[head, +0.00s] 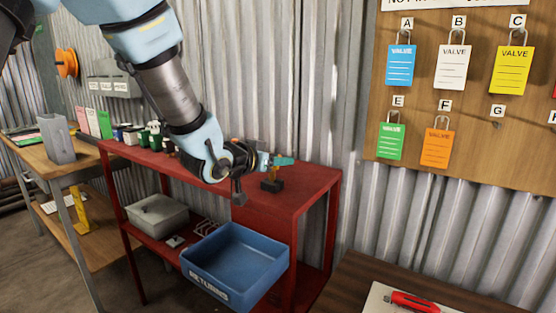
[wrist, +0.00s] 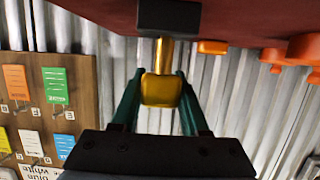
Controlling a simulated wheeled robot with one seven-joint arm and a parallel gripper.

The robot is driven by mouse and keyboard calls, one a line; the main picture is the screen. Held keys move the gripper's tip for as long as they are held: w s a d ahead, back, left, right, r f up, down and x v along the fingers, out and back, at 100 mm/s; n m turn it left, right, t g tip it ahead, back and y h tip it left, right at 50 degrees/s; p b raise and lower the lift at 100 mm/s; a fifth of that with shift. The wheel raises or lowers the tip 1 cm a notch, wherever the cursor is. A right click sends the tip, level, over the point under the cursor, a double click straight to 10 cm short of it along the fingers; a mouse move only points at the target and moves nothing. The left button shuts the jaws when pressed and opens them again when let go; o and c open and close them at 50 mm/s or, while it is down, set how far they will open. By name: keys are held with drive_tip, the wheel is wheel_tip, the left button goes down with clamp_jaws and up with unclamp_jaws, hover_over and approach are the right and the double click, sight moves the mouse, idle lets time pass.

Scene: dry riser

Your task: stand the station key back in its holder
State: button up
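The station key (wrist: 160,90) is yellow-gold, with a broad head and a narrower shaft. In the wrist view, which is upside down, its shaft meets the black holder block (wrist: 168,17). In the head view the key (head: 272,173) is small and upright, partly hidden by my gripper, over the black holder (head: 271,186) at the right end of the red bench top. My gripper (head: 283,161) has teal fingers, one on each side of the key's head; in the wrist view the fingertips (wrist: 160,72) look closed against it. How deep the shaft sits is hidden.
The red bench (head: 310,178) holds several small items toward its left. A tag board (head: 470,110) hangs at right, above a dark table with a red tool (head: 412,302).

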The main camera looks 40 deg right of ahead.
drive_tip(key=o, duration=0.5)
drive_tip(key=shift+a, duration=0.1)
drive_tip(key=b+v, duration=0.1)
drive_tip(key=v, duration=0.9)
drive_tip(key=shift+a+r, duration=0.15)
drive_tip(key=shift+a, duration=0.15)
